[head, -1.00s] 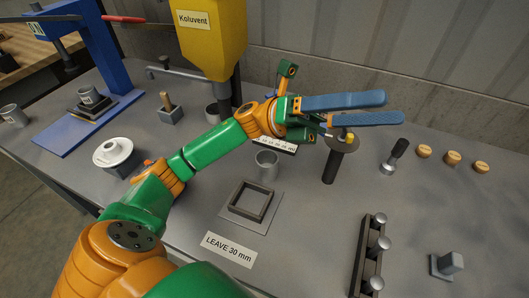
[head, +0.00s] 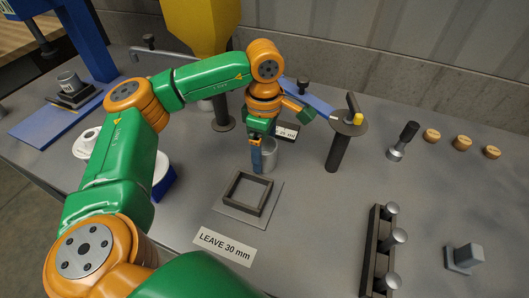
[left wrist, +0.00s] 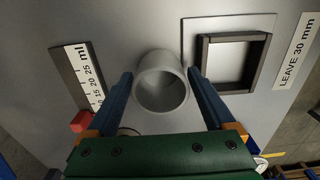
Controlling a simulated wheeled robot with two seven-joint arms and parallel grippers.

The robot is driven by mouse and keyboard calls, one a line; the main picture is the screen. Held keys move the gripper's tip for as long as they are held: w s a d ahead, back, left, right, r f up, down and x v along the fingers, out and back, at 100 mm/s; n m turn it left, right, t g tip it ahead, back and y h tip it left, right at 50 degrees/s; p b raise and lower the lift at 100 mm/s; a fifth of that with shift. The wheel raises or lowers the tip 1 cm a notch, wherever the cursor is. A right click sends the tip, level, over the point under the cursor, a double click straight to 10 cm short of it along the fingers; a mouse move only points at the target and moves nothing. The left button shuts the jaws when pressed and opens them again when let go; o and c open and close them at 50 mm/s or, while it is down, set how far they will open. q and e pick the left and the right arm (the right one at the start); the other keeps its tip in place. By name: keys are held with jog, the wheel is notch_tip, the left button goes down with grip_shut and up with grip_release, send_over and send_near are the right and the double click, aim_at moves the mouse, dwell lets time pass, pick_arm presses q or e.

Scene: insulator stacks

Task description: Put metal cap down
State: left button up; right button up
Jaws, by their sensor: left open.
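A grey, round, hollow metal piece (head: 267,157), open at the top, stands on the grey table below my left gripper (head: 257,160). I cannot tell for certain that it is the metal cap. In the left wrist view the round piece (left wrist: 162,82) shows between the two blue fingers of my left gripper (left wrist: 160,90). The fingers are apart, one on each side, with nothing clamped. In the head view the gripper points down and partly hides the piece. My right gripper is not in view.
A square dark frame (head: 231,201) on a plate lies in front, near the "LEAVE 30 mm" label (head: 225,246). A dark post with a disc (head: 347,124) stands to the right. A rack with round-headed metal pieces (head: 376,245) and several wooden discs (head: 462,143) are further right.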

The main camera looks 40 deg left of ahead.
pick_arm(q)
grip_shut()
jog(key=shift+r, duration=0.55)
jog(key=r, duration=0.2)
jog(key=s+d+r, duration=0.1)
jog(key=r, duration=0.1)
jog(key=s+d+r, duration=0.1)
jog(key=r, duration=0.1)
jog(key=shift+s+b, duration=0.2)
jog(key=shift+b, duration=0.15)
jog(key=s+d+r, duration=0.6)
jog(key=s, duration=0.3)
jog(key=w+f+m+p, duration=0.1)
jog(key=m+p, duration=0.2)
jog(key=m, duration=0.4)
jog(key=w+f+m+p, duration=0.1)
jog(key=w+m+p, duration=0.1)
jog(key=m, duration=0.5)
jog(key=w+f+m+p, duration=0.1)
jog(key=m+p, duration=0.4)
jog(key=m, duration=0.1)
jog(key=shift+w+a+m, duration=0.1)
jog(key=shift+w+m, duration=0.25)
jog(key=shift+m, duration=0.05)
